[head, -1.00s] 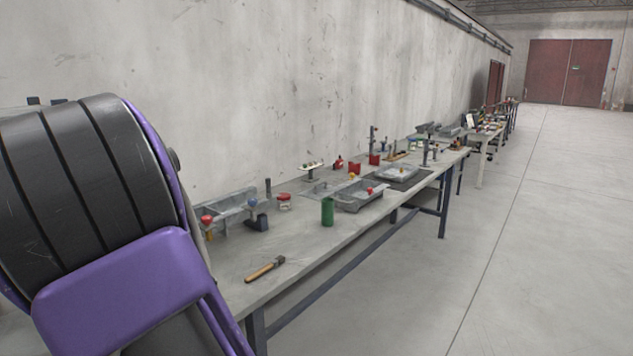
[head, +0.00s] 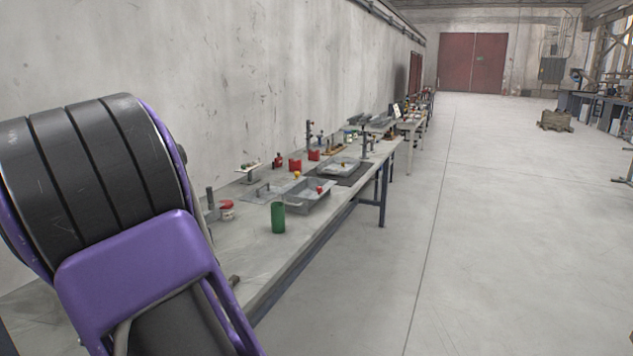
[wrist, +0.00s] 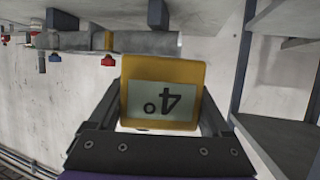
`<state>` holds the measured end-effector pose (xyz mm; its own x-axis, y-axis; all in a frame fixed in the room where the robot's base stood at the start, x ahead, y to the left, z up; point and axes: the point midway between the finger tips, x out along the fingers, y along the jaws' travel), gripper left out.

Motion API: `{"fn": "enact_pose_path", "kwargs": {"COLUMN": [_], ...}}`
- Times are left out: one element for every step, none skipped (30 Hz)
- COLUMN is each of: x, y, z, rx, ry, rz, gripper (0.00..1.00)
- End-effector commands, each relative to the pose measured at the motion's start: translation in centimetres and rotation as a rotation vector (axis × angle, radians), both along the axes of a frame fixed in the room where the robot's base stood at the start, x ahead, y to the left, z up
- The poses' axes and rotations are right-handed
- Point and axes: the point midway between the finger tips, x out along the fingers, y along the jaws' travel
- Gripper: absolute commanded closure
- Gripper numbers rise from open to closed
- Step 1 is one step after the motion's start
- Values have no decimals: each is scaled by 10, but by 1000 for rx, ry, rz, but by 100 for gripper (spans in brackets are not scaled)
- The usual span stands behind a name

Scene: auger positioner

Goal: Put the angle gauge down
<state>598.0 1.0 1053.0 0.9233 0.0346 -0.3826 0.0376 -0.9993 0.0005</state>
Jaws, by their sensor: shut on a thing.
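The angle gauge (wrist: 163,72) is a yellow box with a pale display that reads 4°, upside down in the wrist view. My gripper (wrist: 162,103) is shut on it, with one dark finger along each side. The gauge fills the middle of the wrist view, and its far side is hidden. Neither the gauge nor my gripper shows in the head view, where my purple and black arm covers the left side.
A long grey workbench (head: 342,218) runs along the wall. It carries a green cylinder (head: 278,217), a grey tray (head: 306,205) and red containers (head: 295,166). A grey shelf frame (wrist: 240,75) stands at the right of the wrist view.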

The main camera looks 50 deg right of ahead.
Motion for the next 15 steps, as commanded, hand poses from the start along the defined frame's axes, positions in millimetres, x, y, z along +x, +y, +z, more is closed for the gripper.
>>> {"fn": "enact_pose_path", "kwargs": {"x": [0,1,1,1,1,1,2,2,2,2,3,3,3,4,4], "y": [-3,-3,-3,-3,-3,-3,-3,-2,-2,-2,-1,-1,-1,0,0], "z": [-11,-15,-22,-27,-32,-39,-44,-48,-54,-58,-62,-66,-69,-72,-76], "rx": [1,1,3,2,2,3,4,3,4,4,3,4,4,3,4], "ry": [1,0,1,0,0,1,0,-1,-1,-1,-2,-2,-3,-3,-3], "rz": [6,14,23,32,41,53,61,72,85,95,106,117,128,138,151], "gripper": [87,87,87,87,87,87,87,87,87,87,87,87,87,87,87]}}
